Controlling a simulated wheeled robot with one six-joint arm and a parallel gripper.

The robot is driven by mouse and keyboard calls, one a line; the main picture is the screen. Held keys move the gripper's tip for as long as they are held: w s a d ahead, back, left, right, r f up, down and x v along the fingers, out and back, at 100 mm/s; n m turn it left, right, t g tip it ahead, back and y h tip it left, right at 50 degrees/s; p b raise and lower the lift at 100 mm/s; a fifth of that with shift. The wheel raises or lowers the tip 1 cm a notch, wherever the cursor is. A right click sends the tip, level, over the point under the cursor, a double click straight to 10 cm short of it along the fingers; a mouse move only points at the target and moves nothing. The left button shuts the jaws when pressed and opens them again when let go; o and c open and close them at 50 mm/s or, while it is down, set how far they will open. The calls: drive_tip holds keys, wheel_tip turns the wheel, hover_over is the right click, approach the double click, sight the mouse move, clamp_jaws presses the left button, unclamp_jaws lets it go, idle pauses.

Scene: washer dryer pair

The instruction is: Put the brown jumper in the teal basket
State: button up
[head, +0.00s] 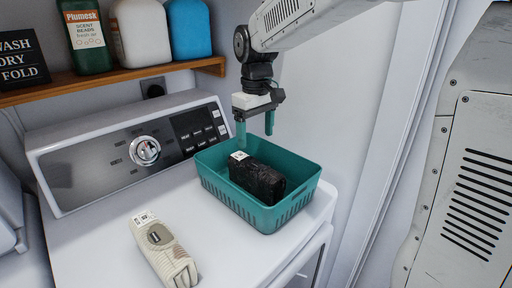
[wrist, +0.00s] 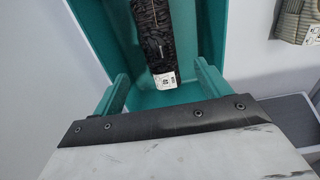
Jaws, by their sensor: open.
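The brown jumper (head: 258,179) is a dark, folded bundle with a white tag, lying inside the teal basket (head: 267,218) on top of the white machine. In the wrist view the jumper (wrist: 160,38) also lies within the basket (wrist: 92,25). My gripper (head: 254,130) is open and empty, with its teal fingers above the basket's back edge, apart from the jumper. In the wrist view my gripper's fingers (wrist: 162,88) stand wide apart, with the tagged end of the jumper seen between them.
A cream folded garment (head: 163,250) with a tag lies on the machine top, left of the basket. The control panel (head: 135,150) rises behind. A wooden shelf (head: 120,77) holds several bottles and a sign. A wall stands close behind the basket.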

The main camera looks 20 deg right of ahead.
drive_tip(key=s+d+f+m, duration=0.1)
drive_tip(key=s+m, duration=0.1)
drive_tip(key=s, duration=1.2)
drive_tip(key=s+d+m+t, duration=0.1)
drive_tip(key=s+d+m, duration=0.1)
drive_tip(key=s, duration=1.2)
drive_tip(key=shift+f+m, duration=0.3)
drive_tip(key=shift+f, duration=0.1)
